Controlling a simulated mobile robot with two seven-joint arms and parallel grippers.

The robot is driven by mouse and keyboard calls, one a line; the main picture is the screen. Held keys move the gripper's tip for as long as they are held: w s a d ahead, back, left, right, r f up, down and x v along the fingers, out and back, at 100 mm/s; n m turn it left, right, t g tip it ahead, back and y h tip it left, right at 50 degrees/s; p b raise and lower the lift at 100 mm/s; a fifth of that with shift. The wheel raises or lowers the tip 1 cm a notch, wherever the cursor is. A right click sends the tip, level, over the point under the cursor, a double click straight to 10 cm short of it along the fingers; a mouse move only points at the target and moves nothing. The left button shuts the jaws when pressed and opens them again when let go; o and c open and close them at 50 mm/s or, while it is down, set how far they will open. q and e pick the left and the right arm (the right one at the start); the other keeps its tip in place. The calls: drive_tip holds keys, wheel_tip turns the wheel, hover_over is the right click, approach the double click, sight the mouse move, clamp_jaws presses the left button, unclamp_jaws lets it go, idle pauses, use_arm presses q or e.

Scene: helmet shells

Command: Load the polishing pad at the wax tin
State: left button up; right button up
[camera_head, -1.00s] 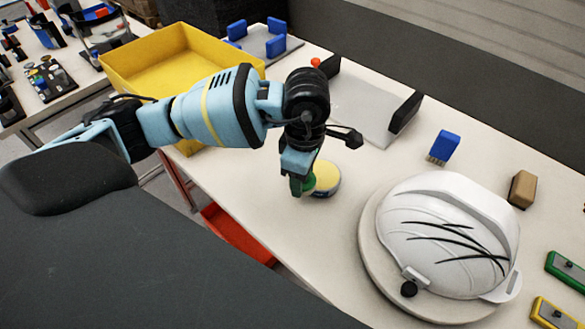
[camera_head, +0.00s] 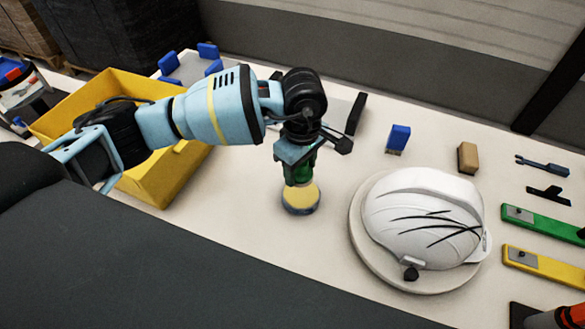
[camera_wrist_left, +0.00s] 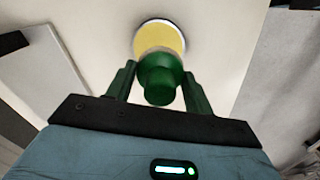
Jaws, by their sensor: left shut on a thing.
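My left gripper (camera_head: 298,166) is shut on the green handle of the polishing pad (camera_wrist_left: 160,82), which it holds upright. In the left wrist view the gripper's fingers (camera_wrist_left: 158,92) stand on both sides of the handle, with a narrow tan part below it. The wax tin (camera_head: 301,198) is a round tin with yellow wax and a grey-blue rim, standing on the table. It also shows in the left wrist view (camera_wrist_left: 152,37). The pad is at the tin's far side in the head view, overlapping the wax; I cannot tell whether they touch.
A white helmet shell (camera_head: 425,215) with black streaks sits on a round stand (camera_head: 362,250) right of the tin. A blue brush (camera_head: 398,138) and brown block (camera_head: 468,157) lie behind it. A yellow bin (camera_head: 150,185) is left. Green (camera_head: 540,222) and yellow (camera_head: 540,262) bars lie right.

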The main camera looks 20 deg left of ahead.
sight(301, 193)
use_arm(q)
drive_tip(key=shift+w+d+r+m, duration=0.1)
drive_tip(key=shift+w+r+m, duration=0.1)
drive_tip(key=shift+m, duration=0.1)
use_arm(e)
drive_tip(key=shift+w+a+r, duration=0.2)
drive_tip(key=shift+a+r, duration=0.1)
use_arm(q)
drive_tip(key=shift+s+f, duration=0.1)
drive_tip(key=shift+f, duration=0.05)
use_arm(e)
drive_tip(key=shift+s+f, duration=0.1)
